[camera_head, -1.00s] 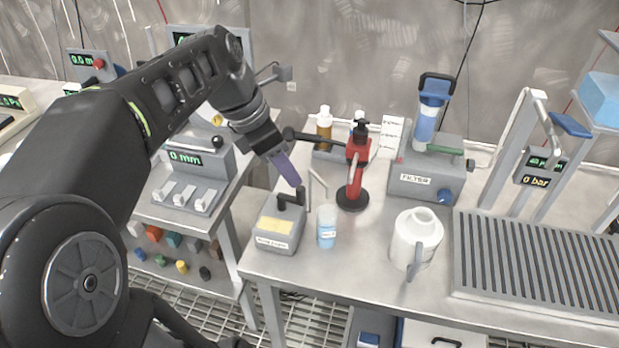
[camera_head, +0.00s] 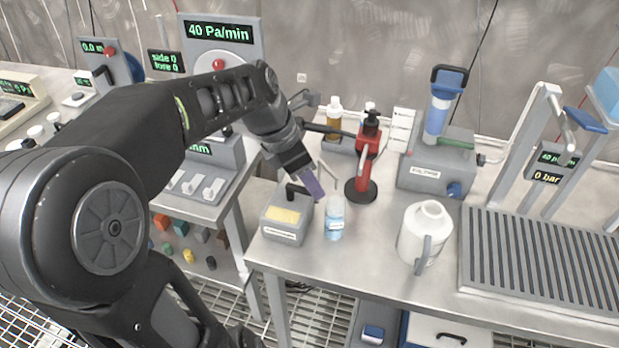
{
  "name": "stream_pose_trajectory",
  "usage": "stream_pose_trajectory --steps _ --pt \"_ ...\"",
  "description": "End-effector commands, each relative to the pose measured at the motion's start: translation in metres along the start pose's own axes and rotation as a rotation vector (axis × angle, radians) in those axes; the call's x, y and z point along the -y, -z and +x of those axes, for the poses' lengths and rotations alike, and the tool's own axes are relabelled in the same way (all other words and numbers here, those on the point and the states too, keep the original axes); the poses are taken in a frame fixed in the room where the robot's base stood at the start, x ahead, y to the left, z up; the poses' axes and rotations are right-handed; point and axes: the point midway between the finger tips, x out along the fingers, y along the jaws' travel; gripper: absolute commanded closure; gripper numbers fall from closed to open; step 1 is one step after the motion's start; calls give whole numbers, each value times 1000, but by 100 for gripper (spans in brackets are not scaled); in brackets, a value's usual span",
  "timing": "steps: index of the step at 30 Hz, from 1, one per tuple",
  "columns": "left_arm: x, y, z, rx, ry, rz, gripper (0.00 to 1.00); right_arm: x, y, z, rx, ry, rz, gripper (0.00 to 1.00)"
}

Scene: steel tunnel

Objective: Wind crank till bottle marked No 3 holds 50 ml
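A small grey pump box (camera_head: 287,218) with a yellow panel stands at the left front of the steel table. Its dark crank (camera_head: 295,190) is on top, partly behind my gripper. A clear bottle (camera_head: 334,220) with light blue liquid and a white label stands just right of the box, under a thin bent tube (camera_head: 328,172). The label and level are too small to read. My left gripper (camera_head: 314,190), with purple fingers, points down beside the crank, above the gap between box and bottle. Its fingers overlap, so its opening and any contact cannot be told. My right gripper is out of view.
A red stand (camera_head: 363,170) is close right of the bottle, with a white jug (camera_head: 424,235) further right. Behind are an amber bottle (camera_head: 334,120) and a grey filter unit (camera_head: 438,170). A slatted drain rack (camera_head: 540,255) fills the right. Bare tabletop lies in front.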

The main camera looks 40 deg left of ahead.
Motion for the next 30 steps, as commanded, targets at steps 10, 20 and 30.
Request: stream_pose_trajectory --steps 10,20,30 --pt "0 0 0 0 0 0 74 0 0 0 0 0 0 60" --pt "0 0 0 0 0 0 100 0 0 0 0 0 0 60" --pt "0 0 -1 1 0 0 100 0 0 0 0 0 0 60"
